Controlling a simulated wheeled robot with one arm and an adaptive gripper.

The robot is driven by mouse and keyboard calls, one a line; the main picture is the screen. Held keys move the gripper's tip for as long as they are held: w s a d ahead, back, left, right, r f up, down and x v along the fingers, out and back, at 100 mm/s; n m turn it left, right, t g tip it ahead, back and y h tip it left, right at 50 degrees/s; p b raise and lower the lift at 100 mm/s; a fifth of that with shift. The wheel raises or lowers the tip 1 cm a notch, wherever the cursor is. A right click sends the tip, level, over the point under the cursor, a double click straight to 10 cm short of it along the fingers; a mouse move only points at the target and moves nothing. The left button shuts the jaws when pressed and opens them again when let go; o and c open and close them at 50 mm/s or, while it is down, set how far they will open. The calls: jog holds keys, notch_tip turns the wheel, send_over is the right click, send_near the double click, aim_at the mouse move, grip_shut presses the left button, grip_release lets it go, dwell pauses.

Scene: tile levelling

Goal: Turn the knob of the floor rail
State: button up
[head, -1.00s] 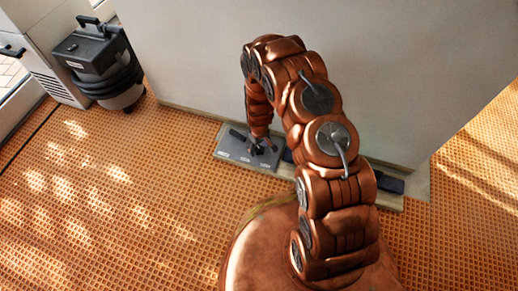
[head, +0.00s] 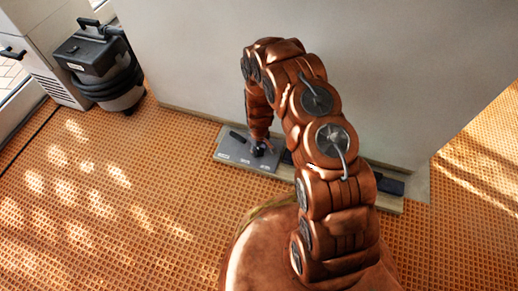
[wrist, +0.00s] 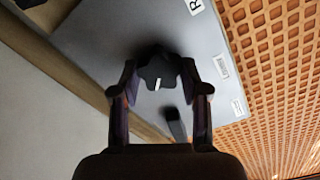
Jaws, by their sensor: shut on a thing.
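The knob (wrist: 158,68) is black and lobed, with a white pointer line on its front. It sits on a grey panel (head: 228,151) on the floor rail (head: 391,201), at the foot of the wall. My gripper (wrist: 161,82) comes down over the knob with one finger on each side, shut on it. In the head view the knob (head: 258,150) shows as a small dark shape below my gripper (head: 261,142). White labels (wrist: 221,67) are on the panel; their text is too small or cut off to read fully.
A second black piece (wrist: 176,124) stands on the panel near the knob. A pale wall (head: 200,60) rises right behind the rail. A black and grey vacuum-like machine (head: 103,68) stands at the back left. The orange grid floor (head: 110,200) is clear in front.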

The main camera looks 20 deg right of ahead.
aim_at(259, 151)
jog(key=shift+r+n+p, duration=0.2)
jog(key=shift+n+p, duration=0.2)
jog(key=shift+p, duration=0.55)
jog(key=n+p, duration=0.2)
jog(key=p, duration=0.2)
jog(key=shift+n+p, duration=0.3)
jog(key=shift+p, duration=0.1)
jog(key=shift+s+n+p, duration=0.1)
jog(key=shift+n+p, duration=0.3)
jog(key=shift+p, duration=0.25)
jog(key=shift+f, duration=0.15)
jog(key=o, duration=1.1)
jog(key=shift+o, duration=0.2)
notch_tip(259, 151, up, 12)
